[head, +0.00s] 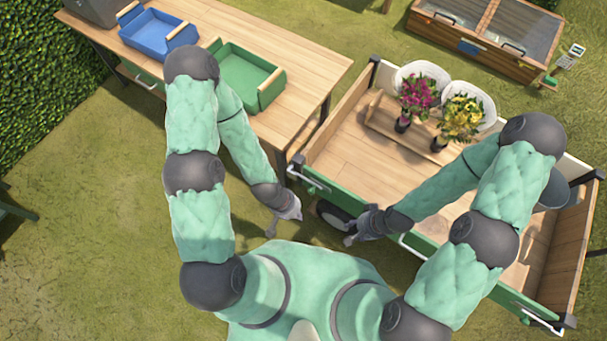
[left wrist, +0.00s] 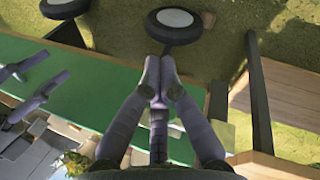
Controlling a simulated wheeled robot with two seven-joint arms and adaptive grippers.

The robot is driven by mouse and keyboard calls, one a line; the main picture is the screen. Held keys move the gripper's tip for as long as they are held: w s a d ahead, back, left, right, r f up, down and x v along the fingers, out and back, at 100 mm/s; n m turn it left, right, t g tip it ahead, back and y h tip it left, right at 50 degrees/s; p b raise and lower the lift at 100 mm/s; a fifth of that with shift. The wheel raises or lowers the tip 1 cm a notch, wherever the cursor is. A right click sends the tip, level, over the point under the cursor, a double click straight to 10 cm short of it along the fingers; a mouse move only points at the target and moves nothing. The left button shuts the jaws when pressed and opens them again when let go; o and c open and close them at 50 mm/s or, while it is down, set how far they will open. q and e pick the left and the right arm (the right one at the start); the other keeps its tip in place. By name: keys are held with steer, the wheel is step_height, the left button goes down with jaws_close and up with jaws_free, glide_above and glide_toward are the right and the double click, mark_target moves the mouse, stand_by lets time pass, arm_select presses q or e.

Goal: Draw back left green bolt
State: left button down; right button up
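The cart's green side panel (head: 350,200) carries a pale metal bolt (head: 307,179) at its left end. My left gripper (head: 283,221) hangs outside the panel, just below and left of that bolt, and seems apart from it in the head view. In the left wrist view, the two fingertips (left wrist: 159,68) are close together with a narrow gap, in front of the green panel (left wrist: 75,85). Whether anything lies between them is unclear. My right gripper (head: 349,233) is beside the cart wheel; its fingers look apart and empty in the left wrist view (left wrist: 45,82). Another bolt (head: 541,318) is at the panel's right end.
The cart holds pink flowers (head: 417,92) and yellow flowers (head: 462,116). A wheel (head: 333,215) is near my grippers. A wooden table (head: 303,75) with a blue tray (head: 150,36) and a green tray (head: 240,76) stands left. Grass lies open at lower left.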

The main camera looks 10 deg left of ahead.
arm_select(q)
steer(key=shift+s, duration=0.15)
steer(key=w+a+r+n+g+p, duration=0.1)
steer(key=w+a+r+n+p, duration=0.2)
steer(key=w+a+r+n, duration=0.5)
steer(key=w+r+n, duration=0.2)
steer(key=w+n, duration=0.2)
steer(key=n, duration=0.1)
steer(key=shift+a+r+p, duration=0.3)
steer(key=s+d+f+b, duration=0.1)
steer(key=d+f+b, duration=0.4)
steer(key=f, duration=0.5)
steer(key=shift+s+d, duration=0.2)
steer(key=shift+d, duration=0.8)
